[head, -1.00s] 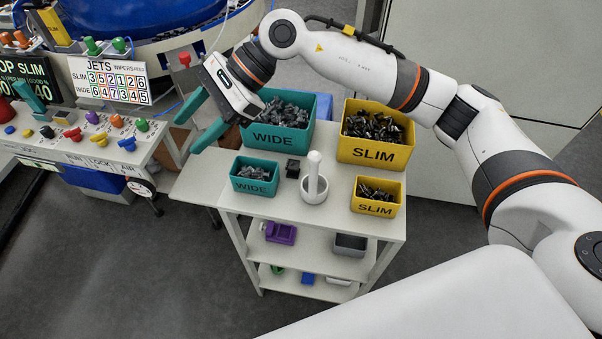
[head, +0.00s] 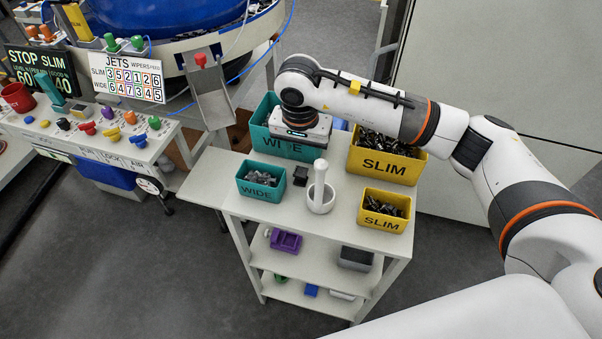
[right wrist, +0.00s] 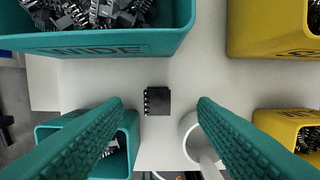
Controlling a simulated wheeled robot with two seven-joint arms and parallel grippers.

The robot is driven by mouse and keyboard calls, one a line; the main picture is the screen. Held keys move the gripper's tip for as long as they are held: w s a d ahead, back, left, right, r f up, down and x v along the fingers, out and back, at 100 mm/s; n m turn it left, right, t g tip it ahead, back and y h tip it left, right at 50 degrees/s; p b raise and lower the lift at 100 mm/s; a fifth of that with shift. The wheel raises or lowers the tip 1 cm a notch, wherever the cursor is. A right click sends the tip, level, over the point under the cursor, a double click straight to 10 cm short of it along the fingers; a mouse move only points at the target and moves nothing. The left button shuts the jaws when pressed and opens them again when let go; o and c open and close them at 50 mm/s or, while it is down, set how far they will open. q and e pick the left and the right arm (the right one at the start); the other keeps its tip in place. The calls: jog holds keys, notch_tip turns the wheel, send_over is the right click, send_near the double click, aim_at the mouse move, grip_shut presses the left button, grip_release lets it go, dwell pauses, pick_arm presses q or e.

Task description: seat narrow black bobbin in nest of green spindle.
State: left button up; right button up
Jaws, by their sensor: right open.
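I see no narrow black bobbin and no green spindle that I can make out. A small black block with a row of pins (head: 300,175) lies on the cart top (head: 225,172), between the small teal WIDE bin and the white mortar and pestle. My right gripper (right wrist: 160,104) is open and empty. In the right wrist view its teal fingers stand either side of the black block (right wrist: 157,101), above it. In the head view its fingers are hidden behind the gripper body. My left gripper is not in view.
Large and small teal WIDE bins (head: 262,182) and yellow SLIM bins (head: 385,210) hold dark parts. The white mortar (head: 320,200) stands close right of the block. A control desk (head: 110,140) and metal chute (head: 212,100) are left. The cart's left end is clear.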

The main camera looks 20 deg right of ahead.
aim_at(301, 171)
jog(key=f, duration=0.1)
jog(key=f+p, duration=0.1)
jog(key=f, duration=0.2)
jog(key=shift+s+a+f, duration=0.15)
jog(key=shift+a+f, duration=0.05)
jog(key=shift+a, duration=0.05)
jog(key=shift+f, duration=0.4)
jog(key=shift+c, duration=0.2)
jog(key=c, duration=1.1)
